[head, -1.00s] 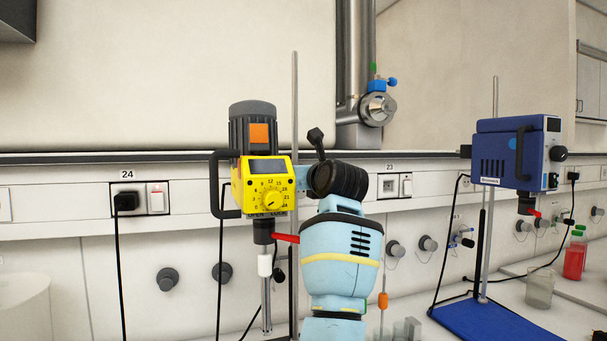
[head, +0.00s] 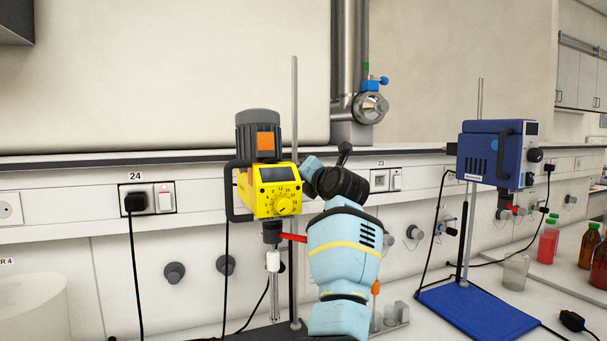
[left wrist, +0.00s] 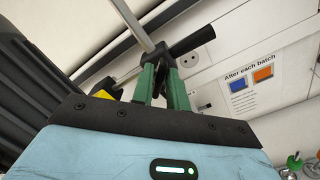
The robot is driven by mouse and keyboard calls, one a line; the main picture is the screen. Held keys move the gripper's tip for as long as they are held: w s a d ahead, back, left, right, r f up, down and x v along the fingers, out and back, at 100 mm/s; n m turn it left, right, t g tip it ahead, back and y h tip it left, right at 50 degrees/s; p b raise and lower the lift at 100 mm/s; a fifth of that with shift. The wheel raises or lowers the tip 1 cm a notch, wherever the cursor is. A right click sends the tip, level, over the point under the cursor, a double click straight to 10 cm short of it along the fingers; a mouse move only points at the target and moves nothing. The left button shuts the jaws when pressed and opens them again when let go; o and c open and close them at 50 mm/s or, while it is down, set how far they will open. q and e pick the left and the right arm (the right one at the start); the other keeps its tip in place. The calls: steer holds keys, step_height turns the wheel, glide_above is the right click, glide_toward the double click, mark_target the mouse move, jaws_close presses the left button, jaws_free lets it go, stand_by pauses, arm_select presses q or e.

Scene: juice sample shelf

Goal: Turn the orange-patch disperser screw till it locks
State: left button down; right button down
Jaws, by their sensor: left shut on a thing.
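The orange-patch disperser (head: 268,190) has a yellow body, a dial and a dark motor with an orange patch. It hangs upright on a stand rod (head: 295,100). My left gripper (head: 312,169) is just right of it in the head view, its fingers hidden there. In the left wrist view, the green fingers of my left gripper (left wrist: 159,77) are closed around the black screw (left wrist: 162,66) beside the rod. A black bar handle (left wrist: 193,42) sticks out just beyond them. I cannot tell how tight the screw is. My right gripper is out of view.
A blue disperser (head: 497,155) stands at right on a blue base (head: 475,312). A beaker (head: 515,272), a red bottle (head: 548,240) and brown bottles share that bench side. Cables hang from the wall sockets. A wall sign (left wrist: 250,80) shows blue and orange squares.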

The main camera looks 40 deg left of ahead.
arm_select(q)
steer(key=shift+m, duration=4.3)
steer(key=c, duration=1.4)
jaws_free()
steer(key=shift+f, duration=0.1)
steer(key=shift+d, duration=0.1)
steer(key=shift+v, duration=3.8)
